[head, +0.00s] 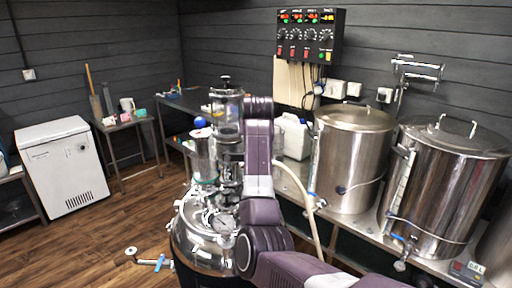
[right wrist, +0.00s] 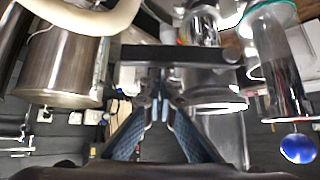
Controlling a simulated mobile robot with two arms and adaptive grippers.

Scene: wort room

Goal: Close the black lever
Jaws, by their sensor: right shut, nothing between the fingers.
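A dark straight bar (right wrist: 182,54), which looks like the black lever, crosses the right wrist view beside the steel pipework. My right gripper (right wrist: 160,88) is shut and empty, with its fingertips close to the bar. I cannot tell whether they touch it. In the head view my purple right arm rises in front of the steel still (head: 200,232) and its glass column (head: 226,108). The arm hides the lever and the fingertips there. My left gripper is in neither view.
A blue ball (head: 199,122) tops a glass cylinder (head: 203,158) left of the column. Two steel kettles (head: 352,160) (head: 445,185) stand on the right bench. A pale hose (head: 305,205) hangs near my arm. A control box (head: 310,36) is on the wall. The floor at left is mostly clear.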

